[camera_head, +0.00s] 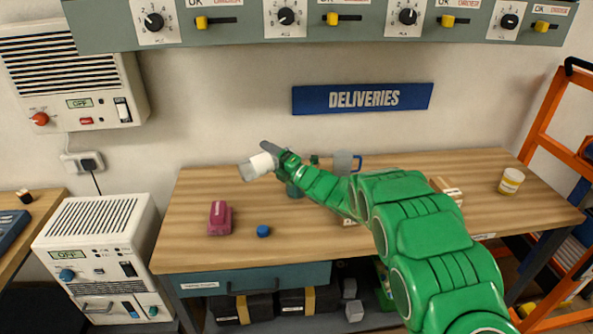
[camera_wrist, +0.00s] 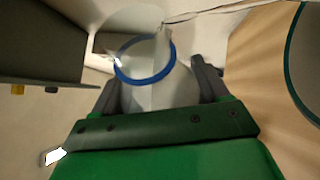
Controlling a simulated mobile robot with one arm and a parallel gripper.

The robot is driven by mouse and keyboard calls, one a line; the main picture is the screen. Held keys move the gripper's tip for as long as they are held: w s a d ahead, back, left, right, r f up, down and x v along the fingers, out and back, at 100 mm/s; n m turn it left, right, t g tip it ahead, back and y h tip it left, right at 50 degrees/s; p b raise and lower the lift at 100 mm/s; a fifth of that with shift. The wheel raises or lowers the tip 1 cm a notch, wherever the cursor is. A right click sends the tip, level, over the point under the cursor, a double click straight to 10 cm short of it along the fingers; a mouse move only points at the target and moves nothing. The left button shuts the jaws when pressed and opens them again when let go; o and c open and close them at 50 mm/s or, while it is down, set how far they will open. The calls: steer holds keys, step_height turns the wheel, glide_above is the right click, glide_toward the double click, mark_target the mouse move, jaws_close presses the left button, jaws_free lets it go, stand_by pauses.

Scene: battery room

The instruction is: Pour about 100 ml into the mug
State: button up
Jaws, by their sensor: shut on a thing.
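My gripper (camera_head: 266,155) is shut on a pale white-and-grey container (camera_head: 262,164), held above the back left of the table. The container lies tilted, its greyish end pointing left and slightly down. In the wrist view the pale container (camera_wrist: 165,95) sits between the two dark fingers, with a blue ring around it. I cannot see liquid or a stream. A grey vessel with a blue handle (camera_head: 344,162) stands at the back behind my arm, partly hidden; it looks like a mug. A teal object (camera_head: 293,189) stands below my forearm, mostly covered; I cannot tell what it is.
A blue cap-like piece (camera_head: 263,231) and a maroon block (camera_head: 220,218) lie on the wooden table (camera_head: 190,245). A yellow-and-white jar (camera_head: 511,181) stands at the right. A control panel (camera_head: 230,30) overhangs the back. The front left of the table is mostly clear.

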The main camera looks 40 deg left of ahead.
steer(key=shift+s+r+m, duration=0.1)
steer(key=shift+r+m, duration=0.2)
steer(key=shift+m, duration=0.2)
steer(key=shift+s, duration=0.15)
steer(key=shift+s, duration=0.5)
steer(key=shift+s+a+y, duration=0.25)
steer(key=shift+s+y, duration=0.05)
steer(key=shift+s, duration=0.1)
steer(key=shift+m+t+b, duration=0.3)
steer(key=shift+m+b, duration=0.1)
steer(key=shift+m, duration=0.1)
stand_by(0.9)
